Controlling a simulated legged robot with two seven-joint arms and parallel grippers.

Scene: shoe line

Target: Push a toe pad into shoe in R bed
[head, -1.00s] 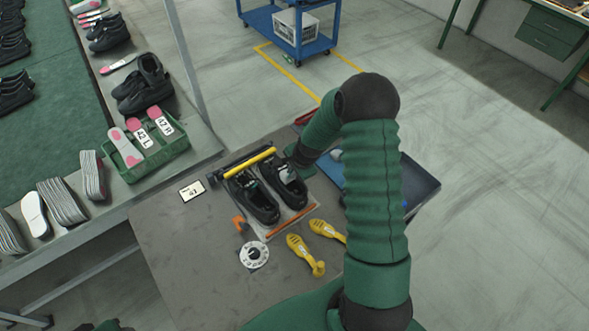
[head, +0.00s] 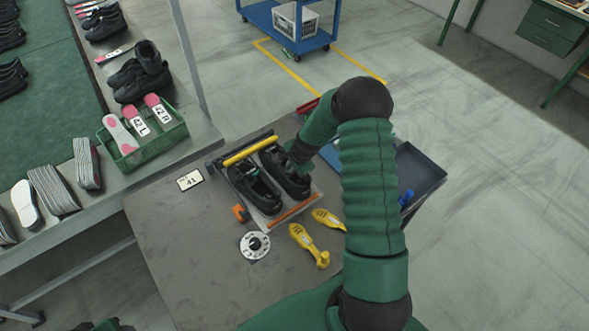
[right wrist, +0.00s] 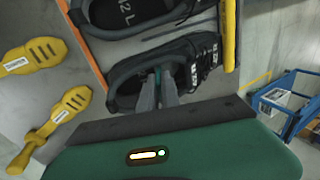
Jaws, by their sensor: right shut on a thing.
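Two black shoes lie side by side in a fixture with a yellow bar (head: 251,150) across its far end and an orange strip (head: 295,212) at its near end. The left shoe (head: 250,187) has an insole marked 42 L inside, seen in the right wrist view (right wrist: 125,10). The right shoe (head: 287,173) is in the R bed. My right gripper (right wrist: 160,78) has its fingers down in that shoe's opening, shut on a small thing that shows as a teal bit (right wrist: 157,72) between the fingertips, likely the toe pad. The rest is hidden in the shoe. My left gripper is not in view.
Two yellow shoe-shaped tools (head: 304,240) and a round white dial (head: 255,245) lie in front of the fixture. A card marked 41 (head: 190,180) lies left of it. A green crate of insoles (head: 165,140) stands on the side bench. A dark tray (head: 425,172) is at the right.

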